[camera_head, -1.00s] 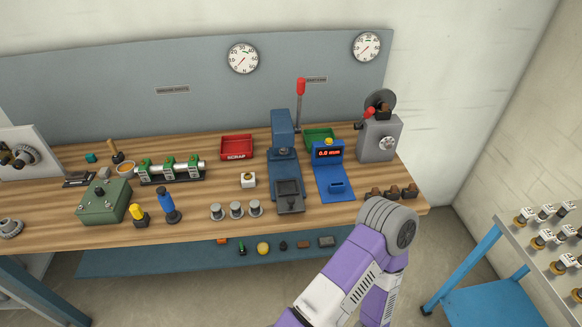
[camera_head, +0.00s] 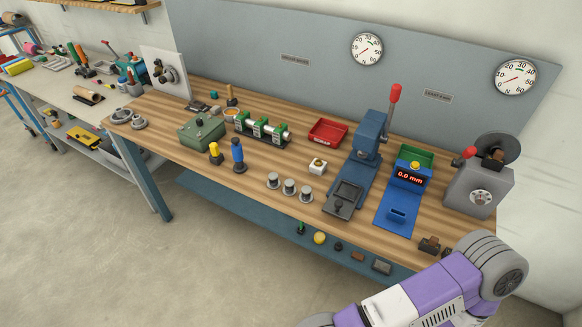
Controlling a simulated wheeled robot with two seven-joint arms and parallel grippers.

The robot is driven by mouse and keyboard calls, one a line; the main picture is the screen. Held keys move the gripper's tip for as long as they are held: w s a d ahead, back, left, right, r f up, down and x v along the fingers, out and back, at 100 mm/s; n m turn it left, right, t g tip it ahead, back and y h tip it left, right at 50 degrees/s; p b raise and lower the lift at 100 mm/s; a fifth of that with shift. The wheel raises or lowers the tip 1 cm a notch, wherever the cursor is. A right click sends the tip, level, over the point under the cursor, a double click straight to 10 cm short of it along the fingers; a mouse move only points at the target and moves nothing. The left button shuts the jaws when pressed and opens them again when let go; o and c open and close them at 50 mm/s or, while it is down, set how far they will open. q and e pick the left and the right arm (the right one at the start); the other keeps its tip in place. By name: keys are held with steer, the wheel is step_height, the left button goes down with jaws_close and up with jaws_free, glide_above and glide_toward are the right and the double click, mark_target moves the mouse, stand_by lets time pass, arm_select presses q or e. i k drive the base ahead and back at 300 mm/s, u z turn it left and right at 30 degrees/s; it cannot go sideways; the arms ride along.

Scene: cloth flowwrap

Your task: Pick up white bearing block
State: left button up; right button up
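The white bearing block (camera_head: 318,166) is a small white cube-like piece with a dark and yellowish round centre on top. It sits on the wooden workbench (camera_head: 270,185), in front of the red scrap tray and left of the blue press. Nothing touches it. A purple and white arm of mine comes in at the lower right, in front of the bench. Its gripper is out of the picture. My other arm and gripper are not in view.
Three grey round pieces (camera_head: 289,187) stand in front of the block. The blue arbor press (camera_head: 365,150) stands to its right, with the blue gauge (camera_head: 408,178) beyond. The red scrap tray (camera_head: 327,133) lies behind. A green box (camera_head: 201,131) and blue-handled tool (camera_head: 237,152) stand left.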

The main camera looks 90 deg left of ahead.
mark_target(319, 171)
steer(key=u, duration=2.05)
